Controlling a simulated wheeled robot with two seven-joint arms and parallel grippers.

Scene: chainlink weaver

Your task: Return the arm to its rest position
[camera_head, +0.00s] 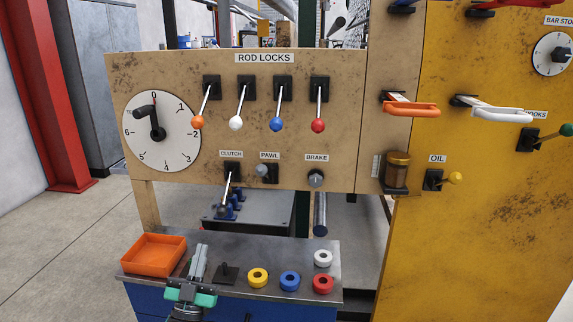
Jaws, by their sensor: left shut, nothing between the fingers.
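My left gripper (199,252) shows at the lower left of the head view, above the grey-topped bench (235,247). Its fingers are shut and empty, and they point away from me. My green and dark wrist part shows below the fingers. My right gripper is not in view.
Yellow (258,278), blue (290,281), red (323,284) and white (323,259) rings lie on the bench's right half. Behind stands a brown panel (340,150) with a dial (161,132) and several levers. A yellow panel (480,230) stands right.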

